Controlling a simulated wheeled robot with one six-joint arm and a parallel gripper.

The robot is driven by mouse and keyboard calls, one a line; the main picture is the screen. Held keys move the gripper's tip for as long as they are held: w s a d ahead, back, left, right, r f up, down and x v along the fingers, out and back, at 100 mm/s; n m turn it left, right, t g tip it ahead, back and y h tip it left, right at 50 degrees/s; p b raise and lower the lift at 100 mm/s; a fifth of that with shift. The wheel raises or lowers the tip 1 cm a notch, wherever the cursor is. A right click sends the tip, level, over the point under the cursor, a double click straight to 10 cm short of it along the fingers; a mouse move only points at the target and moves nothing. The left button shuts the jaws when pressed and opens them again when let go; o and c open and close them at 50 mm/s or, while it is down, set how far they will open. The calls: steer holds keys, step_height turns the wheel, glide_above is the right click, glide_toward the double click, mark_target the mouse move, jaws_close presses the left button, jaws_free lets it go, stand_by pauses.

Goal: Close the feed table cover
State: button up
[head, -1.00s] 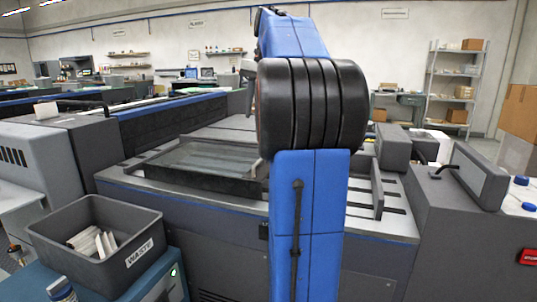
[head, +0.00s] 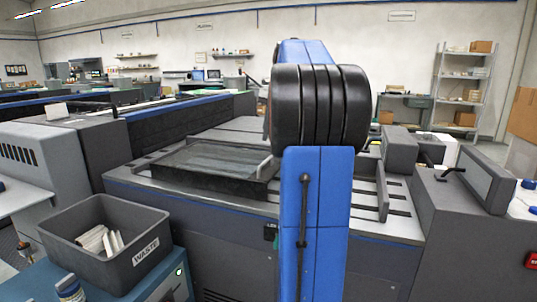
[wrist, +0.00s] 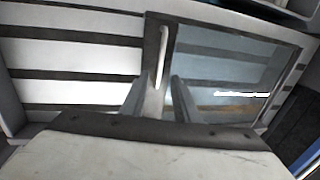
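The feed table cover (head: 215,160) is a dark-framed, see-through panel on the left part of the grey machine's top in the head view. In the wrist view the cover (wrist: 225,75) fills the right side, with bare pale slats to its left. Its pale upright handle (wrist: 162,60) is on the cover's dark left edge; in the head view the handle (head: 265,167) shows beside my arm. My gripper (wrist: 161,88) is open, its two fingers pointing at the handle, which appears between them. I cannot tell whether they touch it. My arm hides the gripper in the head view.
The slotted machine top (head: 365,200) shows right of my arm. A grey unit with a tilted panel (head: 487,178) stands farther right. A grey waste bin (head: 105,240) with paper in it sits at the front left, on a blue cabinet (head: 165,280).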

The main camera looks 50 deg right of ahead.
glide_above(268, 170)
step_height(268, 170, down, 7)
steer(key=shift+f, duration=0.1)
jaws_close()
